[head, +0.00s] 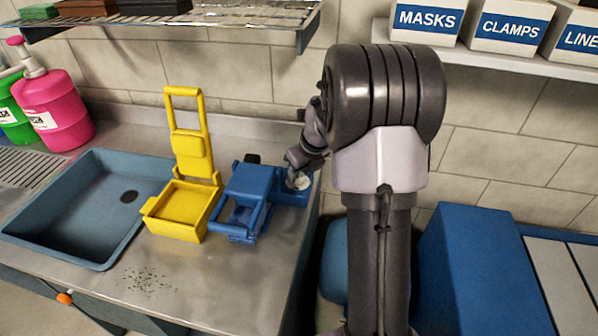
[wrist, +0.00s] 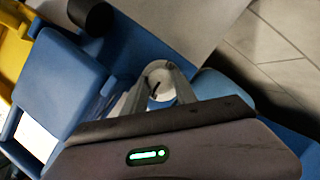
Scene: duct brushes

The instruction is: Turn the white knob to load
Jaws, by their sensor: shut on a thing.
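The white knob (wrist: 157,72) shows between the two fingers of my gripper (wrist: 154,82) in the wrist view. A dark pointer mark runs across the knob's face; I cannot read any label beside it. My gripper is shut on the knob. The knob sits on the right end of a blue device (wrist: 60,75) on the counter. In the head view the knob (head: 300,183) is partly hidden by my gripper (head: 299,172), which reaches down to it. The blue device (head: 250,185) has a raised block and a handle frame at its front.
A yellow open-lidded box (head: 180,212) stands left of the blue device. A blue-grey sink (head: 75,215) lies farther left, with pink (head: 55,108) and green (head: 12,115) bottles behind. A wire shelf (head: 200,20) hangs above. The front counter (head: 150,280) is mostly clear, with dark specks.

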